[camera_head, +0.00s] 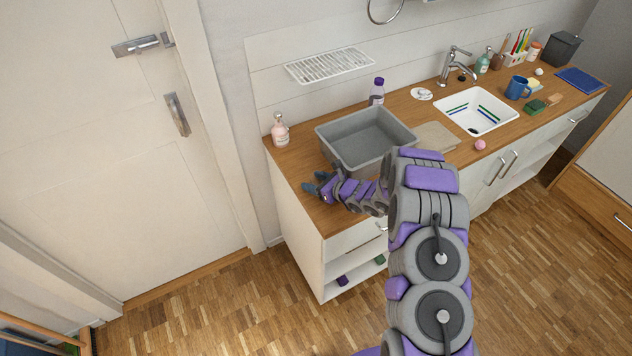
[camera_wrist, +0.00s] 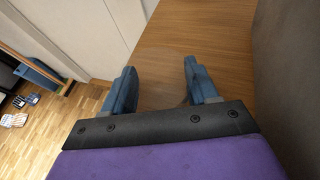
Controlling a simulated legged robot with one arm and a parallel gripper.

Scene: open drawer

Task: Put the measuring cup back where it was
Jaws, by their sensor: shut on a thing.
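My gripper (camera_head: 318,186) is over the left front end of the wooden counter (camera_head: 297,158), just left of the grey basin (camera_head: 345,160). In the wrist view, the blue fingers of my gripper (camera_wrist: 160,70) stand apart on either side of a clear, round-edged thing (camera_wrist: 163,84). It looks like the measuring cup, held between the fingers with the wood behind it. Its lower part is hidden by the gripper body. I cannot make out the cup in the head view, nor tell whether it touches the counter.
A pink bottle (camera_head: 280,131) stands at the counter's left back, and a purple-capped bottle (camera_head: 377,92) behind the basin. The basin wall (camera_wrist: 291,75) is close on the right in the wrist view. A sink (camera_head: 478,125) and several small items are farther right.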

